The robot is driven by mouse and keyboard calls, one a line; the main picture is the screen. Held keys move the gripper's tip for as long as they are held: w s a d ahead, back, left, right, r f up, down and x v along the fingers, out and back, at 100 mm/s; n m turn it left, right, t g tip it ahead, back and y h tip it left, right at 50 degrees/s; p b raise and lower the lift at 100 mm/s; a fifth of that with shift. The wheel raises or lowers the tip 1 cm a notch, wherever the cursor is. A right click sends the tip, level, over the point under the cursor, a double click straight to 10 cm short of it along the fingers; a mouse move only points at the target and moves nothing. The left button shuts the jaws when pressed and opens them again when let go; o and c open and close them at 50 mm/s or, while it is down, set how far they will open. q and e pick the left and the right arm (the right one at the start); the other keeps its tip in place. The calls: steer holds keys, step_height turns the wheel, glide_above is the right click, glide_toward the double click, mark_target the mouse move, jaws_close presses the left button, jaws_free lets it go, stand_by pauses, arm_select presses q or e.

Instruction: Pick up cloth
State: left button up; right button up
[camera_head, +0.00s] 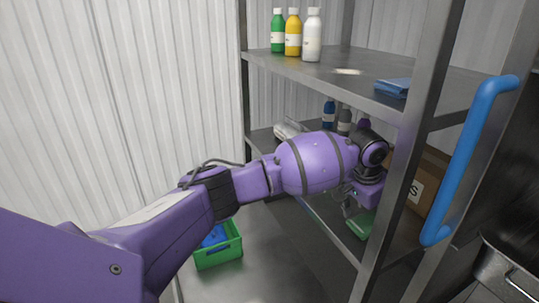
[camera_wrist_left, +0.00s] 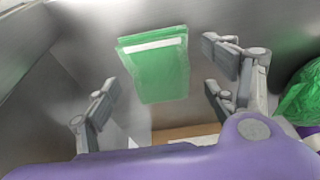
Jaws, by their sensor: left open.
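A folded green cloth (camera_head: 360,224) lies on the lower shelf of the metal rack, partly hidden behind my left gripper. In the left wrist view the cloth (camera_wrist_left: 160,68) is a neat rectangular stack with a pale layer near its top edge. My left gripper (camera_head: 352,205) is open and points down at the cloth. In the left wrist view the left gripper's fingers (camera_wrist_left: 162,85) stand apart on either side of the cloth, with nothing between them held. My right gripper is in neither view.
The upper shelf (camera_head: 345,70) holds several bottles and a folded blue cloth (camera_head: 393,87). A cardboard box (camera_head: 428,180) stands right of the gripper, close by. The rack's upright (camera_head: 405,165) and blue handle (camera_head: 468,160) are near. A green crate (camera_head: 220,256) sits on the floor.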

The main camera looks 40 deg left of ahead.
arm_select(q)
steer(key=shift+d, duration=0.1)
steer(key=shift+c, duration=0.3)
steer(key=c, duration=1.1)
steer(key=shift+r, duration=0.15)
